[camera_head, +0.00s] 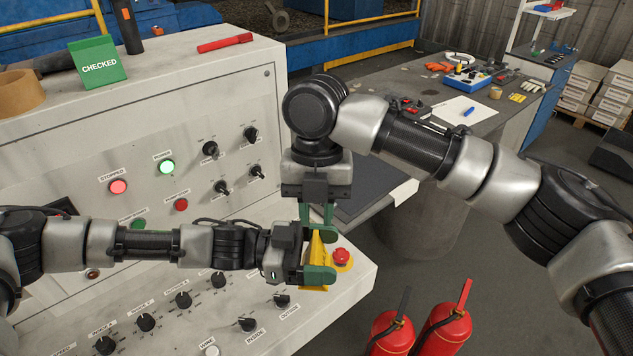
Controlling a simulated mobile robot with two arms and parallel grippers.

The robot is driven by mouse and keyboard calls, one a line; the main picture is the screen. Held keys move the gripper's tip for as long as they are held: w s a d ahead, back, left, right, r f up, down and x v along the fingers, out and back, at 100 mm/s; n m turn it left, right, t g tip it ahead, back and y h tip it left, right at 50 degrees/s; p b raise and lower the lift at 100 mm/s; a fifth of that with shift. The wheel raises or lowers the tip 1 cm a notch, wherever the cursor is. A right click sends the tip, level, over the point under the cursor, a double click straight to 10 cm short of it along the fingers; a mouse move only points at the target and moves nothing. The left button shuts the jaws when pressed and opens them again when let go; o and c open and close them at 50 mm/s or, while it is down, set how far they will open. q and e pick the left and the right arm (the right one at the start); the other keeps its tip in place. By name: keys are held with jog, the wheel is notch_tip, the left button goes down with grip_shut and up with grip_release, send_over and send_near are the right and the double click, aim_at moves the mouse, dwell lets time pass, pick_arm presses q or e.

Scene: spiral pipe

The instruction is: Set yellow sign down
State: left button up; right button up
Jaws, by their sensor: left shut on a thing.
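The yellow sign (316,248) is above the lower, sloped part of the control panel, close to the red emergency stop button. My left gripper (321,254) reaches in from the left and is shut on the sign, with one green finger above it and one below. My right gripper (316,215) points down just above it. Its green fingers stand apart with a gap between them, and their tips are partly hidden near the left gripper's upper finger. The sign's face and lower edge are partly covered.
The red emergency stop button (341,256) on its yellow base is just right of the sign. Black knobs (183,299) cover the panel. Fire extinguishers (443,328) stand at the lower right.

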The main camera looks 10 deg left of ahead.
aim_at(316, 245)
jog(key=f, duration=0.5)
jog(key=shift+s+f, duration=0.3)
jog(key=shift+s, duration=0.1)
jog(key=shift+c, duration=0.3)
jog(key=shift+d, duration=0.1)
grip_shut()
pick_arm(q)
jog(key=o, duration=0.9)
